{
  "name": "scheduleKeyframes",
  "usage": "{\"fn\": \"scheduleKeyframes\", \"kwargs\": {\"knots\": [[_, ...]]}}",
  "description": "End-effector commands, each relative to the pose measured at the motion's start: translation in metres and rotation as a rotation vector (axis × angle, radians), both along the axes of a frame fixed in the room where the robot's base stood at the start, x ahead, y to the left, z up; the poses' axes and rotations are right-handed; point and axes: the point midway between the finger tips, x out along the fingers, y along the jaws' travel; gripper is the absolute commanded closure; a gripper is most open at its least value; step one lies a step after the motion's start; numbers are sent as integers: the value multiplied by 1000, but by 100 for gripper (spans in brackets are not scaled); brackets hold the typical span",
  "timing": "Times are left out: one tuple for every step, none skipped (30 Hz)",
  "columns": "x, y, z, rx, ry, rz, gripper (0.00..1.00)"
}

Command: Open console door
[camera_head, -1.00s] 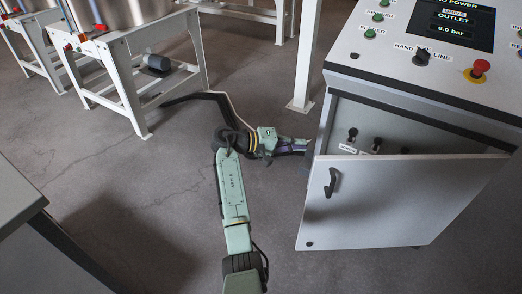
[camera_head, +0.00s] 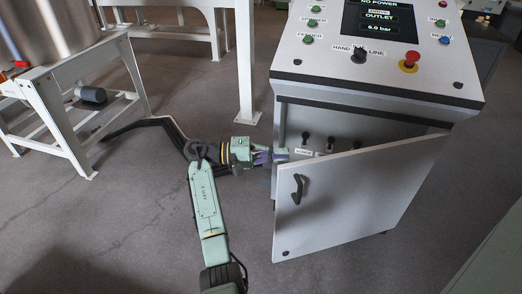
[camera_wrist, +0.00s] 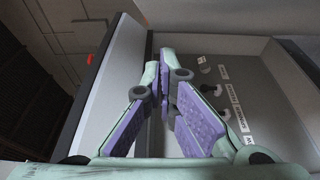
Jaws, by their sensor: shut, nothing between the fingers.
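The console (camera_head: 375,92) stands at the right in the head view, with its sloped control panel on top. Its white door (camera_head: 350,200) is partly open, hinged at the right, with a dark handle (camera_head: 297,188) on its outer face. Behind it, several dark knobs with labels (camera_head: 318,143) show inside the cabinet. My gripper (camera_head: 284,156) is shut and empty at the left edge of the opening, near the door's free side. In the wrist view the purple-padded fingers (camera_wrist: 163,95) are together, pointing into the cabinet (camera_wrist: 225,70). I cannot tell whether they touch the door.
A white tank stand (camera_head: 75,95) with a motor (camera_head: 92,95) is at the left. A white post (camera_head: 245,70) stands behind my gripper. Grey floor is open in front of the door. A greenish surface (camera_head: 480,245) is at the lower right.

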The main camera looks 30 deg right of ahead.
Motion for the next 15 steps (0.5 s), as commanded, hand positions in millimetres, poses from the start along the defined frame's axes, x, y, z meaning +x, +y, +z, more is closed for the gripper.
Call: {"fn": "scheduleKeyframes", "kwargs": {"knots": [[-6,6,0,-1,3,5,100],[-10,8,0,-1,2,5,100],[-15,9,0,-2,1,5,100],[-18,10,0,-1,2,5,100],[-21,11,0,-2,1,5,100],[-24,12,0,-1,2,5,100],[-26,13,0,-1,2,4,100],[-28,14,0,-1,2,4,100],[-29,14,0,-1,2,4,100],[-30,14,0,-1,2,4,100],[-31,15,0,-1,2,4,100],[-31,15,0,-2,1,4,100],[-31,15,0,-2,1,4,100],[-31,15,0,-2,1,4,100],[-31,15,0,-2,1,4,100]]}}
